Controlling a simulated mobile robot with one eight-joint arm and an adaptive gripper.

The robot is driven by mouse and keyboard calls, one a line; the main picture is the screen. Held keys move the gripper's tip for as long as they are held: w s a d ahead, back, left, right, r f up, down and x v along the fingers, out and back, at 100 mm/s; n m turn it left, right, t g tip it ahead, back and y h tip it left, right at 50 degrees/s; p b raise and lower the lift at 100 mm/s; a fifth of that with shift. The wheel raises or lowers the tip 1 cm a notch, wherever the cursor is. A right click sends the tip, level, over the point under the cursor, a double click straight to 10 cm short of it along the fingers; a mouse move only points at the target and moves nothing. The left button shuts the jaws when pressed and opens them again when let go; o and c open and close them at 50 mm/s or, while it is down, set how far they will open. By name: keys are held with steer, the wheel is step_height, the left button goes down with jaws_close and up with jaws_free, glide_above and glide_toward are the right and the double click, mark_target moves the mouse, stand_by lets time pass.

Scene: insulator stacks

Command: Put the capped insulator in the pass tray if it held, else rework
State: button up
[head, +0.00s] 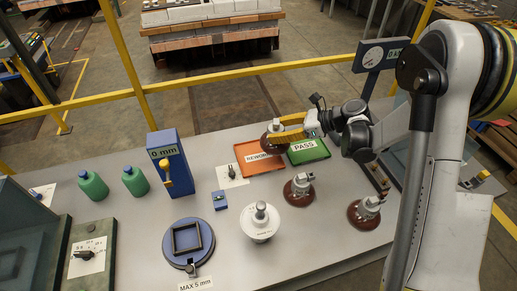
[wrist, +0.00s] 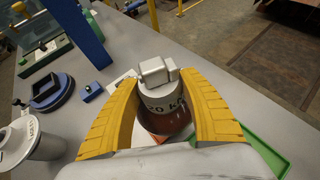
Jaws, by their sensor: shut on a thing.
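My gripper (head: 280,132) is shut on a brown insulator (head: 271,146) with a grey metal cap. In the wrist view, both yellow fingers flank the cap (wrist: 163,98), which bears partly hidden "kN" lettering, and the brown disc shows below. The orange tray labelled REWORK (head: 246,171) lies under and left of it in the head view. The green tray labelled PASS (head: 322,152) lies to its right; its edge shows in the wrist view (wrist: 270,153). The insulator overlaps the far right part of the rework tray in the head view; its height above is unclear.
A blue gauge reading 0 mm (head: 172,157), a round blue fixture (head: 174,262) marked MAX 5 mm and green bottles (head: 93,186) stand left. A dial display (head: 378,55) stands behind.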

steer(key=shift+w+a+f+b, duration=0.15)
steer(key=shift+a+f+b, duration=0.4)
steer(key=shift+a+f, duration=0.55)
steer(key=shift+w+a+f+b, duration=0.15)
steer(key=shift+a+f+b, duration=0.55)
steer(key=shift+f, duration=0.65)
steer(key=shift+w+a+f+b, duration=0.15)
steer(key=shift+a+f+b, duration=0.3)
steer(key=shift+a+f, duration=0.65)
steer(key=shift+d+f, duration=0.1)
steer(key=shift+f, duration=0.05)
steer(key=shift+f, duration=0.15)
steer(key=o, duration=1.4)
